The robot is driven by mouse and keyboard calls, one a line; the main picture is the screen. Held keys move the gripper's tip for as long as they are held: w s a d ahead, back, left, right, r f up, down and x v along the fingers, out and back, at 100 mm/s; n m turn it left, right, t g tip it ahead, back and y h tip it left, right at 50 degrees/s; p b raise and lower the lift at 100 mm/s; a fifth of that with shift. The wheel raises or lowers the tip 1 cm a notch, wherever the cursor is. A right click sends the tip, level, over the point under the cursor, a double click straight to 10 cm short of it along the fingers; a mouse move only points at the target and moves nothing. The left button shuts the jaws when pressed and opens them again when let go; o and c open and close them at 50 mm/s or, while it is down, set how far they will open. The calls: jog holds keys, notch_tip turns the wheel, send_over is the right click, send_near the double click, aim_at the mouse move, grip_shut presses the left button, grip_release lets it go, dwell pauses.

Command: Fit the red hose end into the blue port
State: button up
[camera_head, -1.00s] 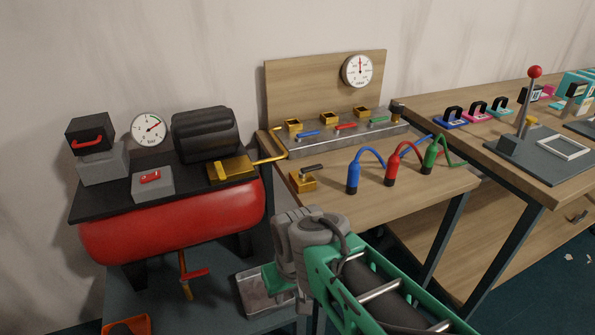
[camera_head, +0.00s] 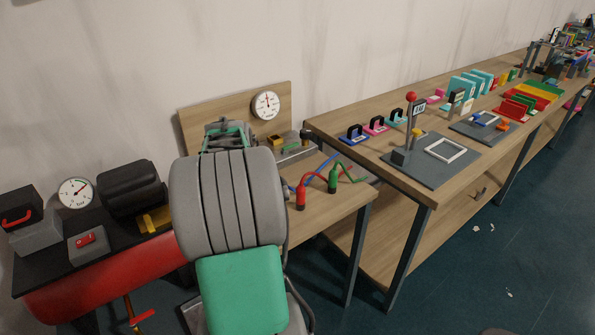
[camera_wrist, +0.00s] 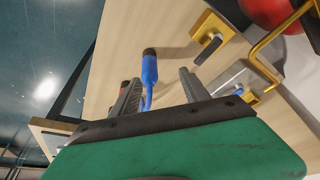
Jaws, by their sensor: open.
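The red hose end (camera_head: 300,196) stands upright on the wooden bench, with its red hose looping back. In the wrist view only a bit of red shows behind the left finger. The blue hose end (camera_wrist: 149,68) appears between my spread fingers in the wrist view; I cannot tell how far below them it is. My gripper (camera_wrist: 158,84) is open, with nothing clearly held. My arm hides it in the head view. A gold fitting (camera_wrist: 248,97) with a bit of blue beside it shows at the right of the wrist view. The blue port is not clearly seen in the head view.
The green hose end (camera_head: 332,179) stands right of the red one. A gold valve with a dark handle (camera_wrist: 212,38) is on the bench. The red tank (camera_head: 110,278) is at left. A second bench (camera_head: 345,150) with padlock-like blocks stands at right.

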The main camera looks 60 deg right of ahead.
aim_at(299, 187)
jog(key=s+d+m, duration=0.1)
jog(key=s+d, duration=0.1)
jog(key=d, duration=0.1)
jog(key=s+d+r+m+p, duration=0.1)
jog(key=s+d, duration=0.2)
jog(key=d, duration=0.1)
jog(key=s+d+m+g+p, duration=0.1)
jog(key=s+d, duration=0.2)
jog(key=shift+s+d+r+m+h, duration=0.15)
jog(key=shift+d+r+m+h, duration=0.1)
jog(key=shift+d+m+h, duration=0.1)
jog(key=x, duration=0.2)
jog(key=p+x, duration=0.1)
jog(key=x, duration=0.4)
jog(key=shift+w+f+p, duration=0.3)
jog(key=shift+p, duration=0.1)
jog(key=shift+a, duration=0.1)
jog(key=shift+c, duration=0.3)
grip_shut()
jog(key=shift+r, duration=0.1)
